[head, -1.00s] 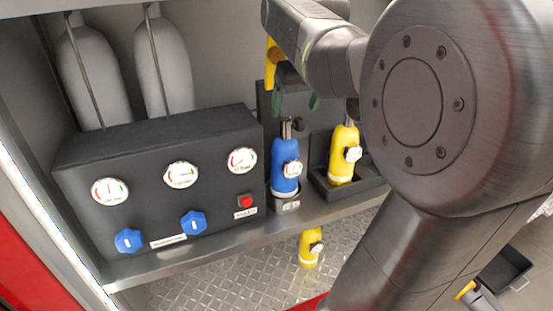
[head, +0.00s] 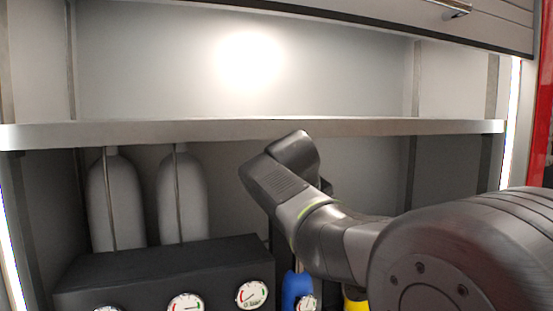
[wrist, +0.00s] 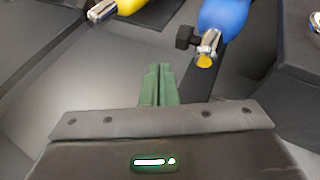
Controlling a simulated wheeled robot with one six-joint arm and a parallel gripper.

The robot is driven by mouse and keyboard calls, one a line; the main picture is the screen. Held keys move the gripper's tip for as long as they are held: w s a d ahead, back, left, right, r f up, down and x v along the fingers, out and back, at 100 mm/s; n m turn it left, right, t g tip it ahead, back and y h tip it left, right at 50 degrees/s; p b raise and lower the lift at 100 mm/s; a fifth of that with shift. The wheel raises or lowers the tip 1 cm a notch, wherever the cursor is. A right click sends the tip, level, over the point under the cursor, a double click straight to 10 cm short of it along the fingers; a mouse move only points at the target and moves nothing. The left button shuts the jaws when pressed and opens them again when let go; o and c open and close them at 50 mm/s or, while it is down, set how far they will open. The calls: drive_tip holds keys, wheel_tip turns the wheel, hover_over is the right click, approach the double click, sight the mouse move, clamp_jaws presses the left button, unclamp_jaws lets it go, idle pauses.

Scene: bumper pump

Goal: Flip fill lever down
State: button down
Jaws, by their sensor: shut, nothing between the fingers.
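No part that I can surely call the fill lever shows. The blue bottle (head: 297,288) stands right of the black panel, at the bottom of the head view, its lower part cut off. In the wrist view the blue bottle (wrist: 224,14) ends in a metal valve (wrist: 208,45) with a black knob (wrist: 186,36) and a yellow tip. A yellow bottle (wrist: 128,5) with a metal valve end is at top left. My gripper (wrist: 160,70), with green fingers, is shut and empty, appearing apart from both valves. In the head view my arm hides the fingers.
The black panel (head: 165,265) with gauges stands at lower left, two grey cylinders (head: 115,205) behind it. A shelf (head: 250,130) crosses above my arm. The yellow bottle (head: 355,304) is mostly hidden by my arm. The space above the shelf is empty.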

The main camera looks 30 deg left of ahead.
drive_tip(key=s+a+r+n+t+b, duration=0.2)
drive_tip(key=s+a+r+n+t, duration=0.1)
drive_tip(key=a+r+t, duration=0.3)
drive_tip(key=s+a+r+n+t+y+b, duration=0.1)
drive_tip(key=s+a+r+n+t+b, duration=0.2)
drive_tip(key=r, duration=0.6)
drive_tip(key=s+a+t, duration=0.2)
drive_tip(key=a+t, duration=0.1)
drive_tip(key=a, duration=0.1)
drive_tip(key=w+d+p, duration=0.2)
drive_tip(key=w+d, duration=0.1)
drive_tip(key=w, duration=0.6)
drive_tip(key=shift+r+p, duration=0.3)
drive_tip(key=shift+p, duration=0.1)
drive_tip(key=shift+s+f+b, duration=0.1)
drive_tip(key=shift+f+b, duration=0.05)
drive_tip(key=shift+b, duration=0.3)
